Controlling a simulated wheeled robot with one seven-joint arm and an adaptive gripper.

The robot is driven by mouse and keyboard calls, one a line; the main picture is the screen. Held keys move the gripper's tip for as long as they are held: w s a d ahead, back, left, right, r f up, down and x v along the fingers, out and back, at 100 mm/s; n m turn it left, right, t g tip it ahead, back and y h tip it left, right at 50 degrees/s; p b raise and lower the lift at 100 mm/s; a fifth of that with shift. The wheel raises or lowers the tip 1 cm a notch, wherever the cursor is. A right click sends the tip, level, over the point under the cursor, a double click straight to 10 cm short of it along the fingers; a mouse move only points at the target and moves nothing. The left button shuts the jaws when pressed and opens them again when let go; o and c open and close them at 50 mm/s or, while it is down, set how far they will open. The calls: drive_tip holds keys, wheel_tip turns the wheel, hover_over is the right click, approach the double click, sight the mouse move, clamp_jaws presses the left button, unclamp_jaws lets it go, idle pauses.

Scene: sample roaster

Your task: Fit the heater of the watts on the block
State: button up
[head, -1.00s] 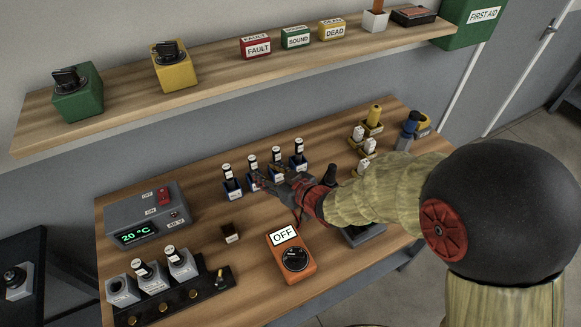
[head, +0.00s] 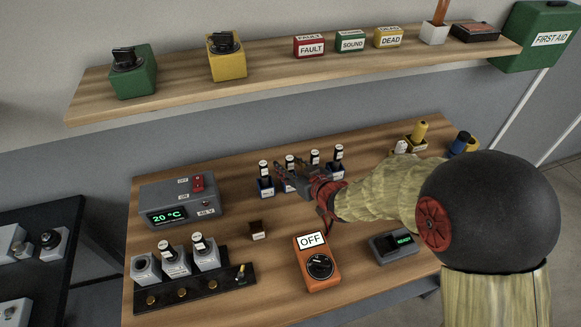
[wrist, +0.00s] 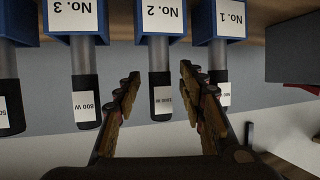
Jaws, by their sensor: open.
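Several heaters with black ends and white labels stand in blue holders at the back of the bench. In the wrist view they hang upside down: the No. 2 heater (wrist: 161,92), its wattage too small to read surely, the 800 W heater (wrist: 85,95) at No. 3, and the No. 1 heater (wrist: 220,85). My gripper (wrist: 157,90) is open, its fingers either side of the No. 2 heater in the picture; contact cannot be told. In the head view my gripper (head: 284,180) is at the holders.
A grey 20 °C box (head: 183,203) and a black rail (head: 200,292) with grey sockets, two holding heaters, are at left. An orange OFF meter (head: 318,266) and a grey display box (head: 397,245) are in front. The shelf (head: 290,70) overhangs the back.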

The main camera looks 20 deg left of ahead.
drive_tip(key=shift+c, duration=1.2)
drive_tip(key=c, duration=0.7)
clamp_jaws()
drive_tip(key=o, duration=0.6)
unclamp_jaws()
drive_tip(key=shift+o, duration=1.4)
drive_tip(key=shift+o, duration=1.3)
drive_tip(key=v, duration=1.2)
